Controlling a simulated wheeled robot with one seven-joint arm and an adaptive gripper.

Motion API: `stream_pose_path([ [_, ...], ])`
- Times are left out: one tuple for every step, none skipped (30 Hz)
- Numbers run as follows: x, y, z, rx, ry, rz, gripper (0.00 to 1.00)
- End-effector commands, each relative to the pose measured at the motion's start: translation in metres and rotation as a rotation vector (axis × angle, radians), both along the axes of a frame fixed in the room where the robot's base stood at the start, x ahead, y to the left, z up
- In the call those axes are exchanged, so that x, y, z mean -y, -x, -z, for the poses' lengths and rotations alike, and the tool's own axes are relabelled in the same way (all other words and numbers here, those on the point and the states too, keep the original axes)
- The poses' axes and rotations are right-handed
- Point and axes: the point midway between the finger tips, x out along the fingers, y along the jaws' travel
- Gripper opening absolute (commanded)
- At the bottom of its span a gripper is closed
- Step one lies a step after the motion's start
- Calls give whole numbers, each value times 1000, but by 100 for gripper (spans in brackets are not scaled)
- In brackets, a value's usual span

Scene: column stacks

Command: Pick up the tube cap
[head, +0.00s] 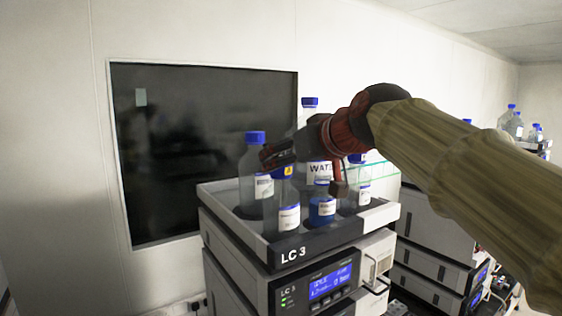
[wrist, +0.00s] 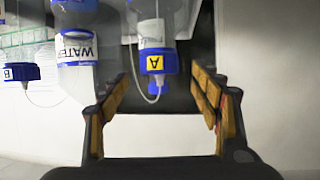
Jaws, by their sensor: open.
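A blue tube cap (wrist: 156,63) with a yellow "A" label and a thin tube sits on a clear bottle with a white label in the wrist view. In the head view this cap (head: 284,172) is partly hidden by my gripper. My gripper (head: 279,155) is above the front of the bottle tray. In the wrist view my gripper (wrist: 167,98) is open and empty, its fingers to either side of the cap's line, with the cap beyond the tips. A second blue cap (wrist: 21,72) marked "B" shows at the left.
The grey tray (head: 284,250) on the LC 3 instrument stack (head: 330,290) holds several capped bottles close together. A tall bottle (head: 255,185) stands at the left, a blue-filled one (head: 322,208) at the front. A dark wall panel (head: 190,140) is behind.

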Motion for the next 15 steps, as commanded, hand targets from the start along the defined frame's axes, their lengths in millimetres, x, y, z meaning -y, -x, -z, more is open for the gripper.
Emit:
stream_pose_path([
  [-4,-6,2,-4,0,-1,64],
  [-6,-10,4,-4,1,-1,64],
  [-8,-13,5,-3,1,-1,64],
  [-9,-15,7,-3,1,-1,64],
  [-10,-17,8,-3,1,0,64],
  [-11,-18,9,-3,1,0,64],
  [-11,-19,10,-2,1,0,64],
  [-11,-20,10,-2,1,1,64],
  [-11,-20,10,-1,1,1,64],
  [-11,-20,10,-1,1,1,64],
  [-11,-20,10,-1,1,1,64],
  [-11,-20,10,-1,1,1,64],
  [-11,-20,10,-1,1,1,64],
  [-11,-20,10,-1,1,1,63],
  [-11,-20,10,-1,1,1,61],
])
